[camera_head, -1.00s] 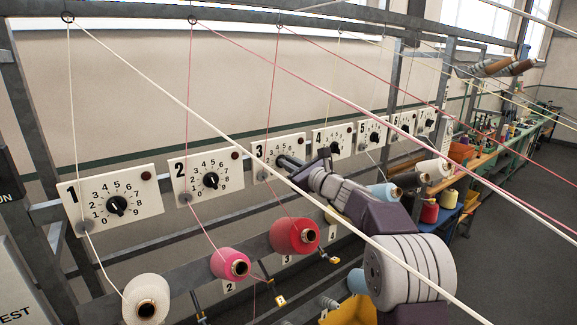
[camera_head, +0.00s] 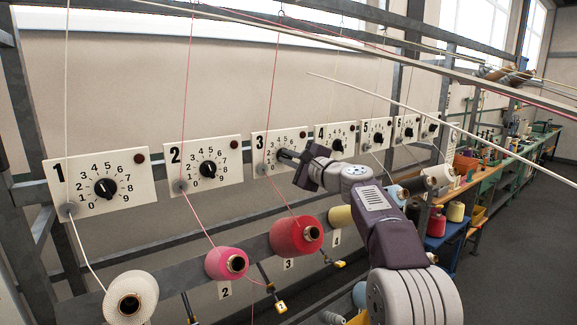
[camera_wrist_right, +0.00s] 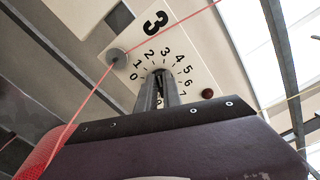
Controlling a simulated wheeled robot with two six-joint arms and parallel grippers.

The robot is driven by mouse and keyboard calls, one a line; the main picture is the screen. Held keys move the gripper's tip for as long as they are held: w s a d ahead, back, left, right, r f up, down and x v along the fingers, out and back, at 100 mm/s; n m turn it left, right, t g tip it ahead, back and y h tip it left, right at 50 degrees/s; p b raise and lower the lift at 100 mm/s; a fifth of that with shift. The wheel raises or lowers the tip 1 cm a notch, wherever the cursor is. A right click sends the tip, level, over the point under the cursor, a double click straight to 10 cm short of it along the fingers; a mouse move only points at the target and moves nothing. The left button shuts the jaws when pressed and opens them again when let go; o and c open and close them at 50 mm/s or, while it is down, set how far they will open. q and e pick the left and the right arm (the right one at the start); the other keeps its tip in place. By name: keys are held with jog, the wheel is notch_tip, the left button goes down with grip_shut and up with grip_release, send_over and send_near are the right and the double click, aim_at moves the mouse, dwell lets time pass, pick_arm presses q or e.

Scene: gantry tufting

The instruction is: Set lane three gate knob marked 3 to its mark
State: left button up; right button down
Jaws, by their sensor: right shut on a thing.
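The lane three panel (camera_head: 294,138) is a white plate with a large 3, a ring of numbers and a dark red dot at its right. It also shows close up in the right wrist view (camera_wrist_right: 186,35). My right gripper (camera_head: 288,156) reaches the dial's centre and is shut on the knob there. In the right wrist view the gripper's fingers (camera_wrist_right: 160,85) meet at the dial's middle, pointing at the panel. They cover most of the knob, so I cannot tell which number its pointer faces. My left gripper is not in view.
Panels 1 (camera_head: 98,182) and 2 (camera_head: 204,165) stand to the left, with more panels to the right. A red yarn cone (camera_head: 292,237) and a pink cone (camera_head: 224,263) sit below. Taut yarns cross the space, one red strand (camera_wrist_right: 95,95) passing beside panel 3.

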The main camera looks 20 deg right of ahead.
jog(key=shift+f+n+b, duration=0.2)
jog(key=shift+n+b, duration=0.25)
jog(key=shift+n, duration=0.35)
jog(key=c, duration=1.5)
grip_release()
jog(key=shift+s+r, duration=0.1)
jog(key=b+v, duration=0.5)
jog(key=v, duration=0.4)
